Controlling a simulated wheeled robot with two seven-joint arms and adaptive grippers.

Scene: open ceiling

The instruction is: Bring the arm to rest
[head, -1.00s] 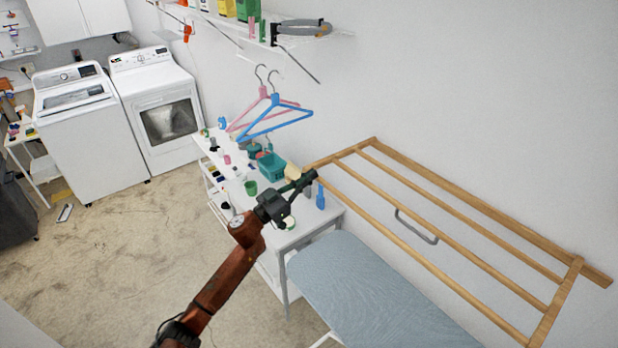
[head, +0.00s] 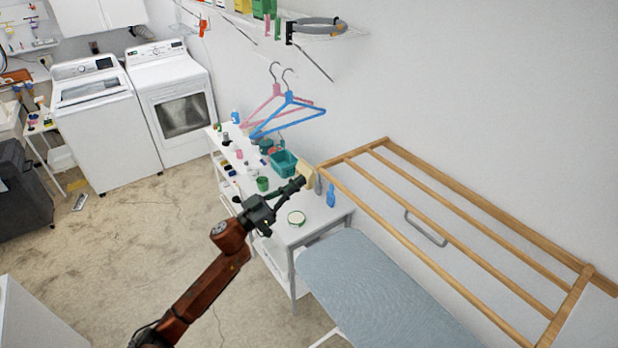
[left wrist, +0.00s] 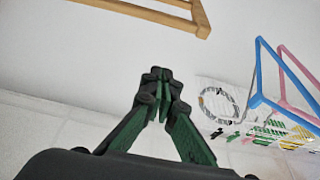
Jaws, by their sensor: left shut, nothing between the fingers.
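My left arm (head: 205,290) reaches in from the lower left in the head view. Its gripper (head: 297,184) is in front of the white side table (head: 310,228) and looks apart from the things on it. In the left wrist view the gripper's fingers (left wrist: 157,85) meet at their tips, with nothing between them. My right gripper is in neither view.
A wooden drying rack (head: 455,235) is on the right wall, above a blue-grey ironing board (head: 385,290). Pink (head: 262,100) and blue (head: 290,122) hangers hang over the table. A teal basket (head: 284,163) stands on it.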

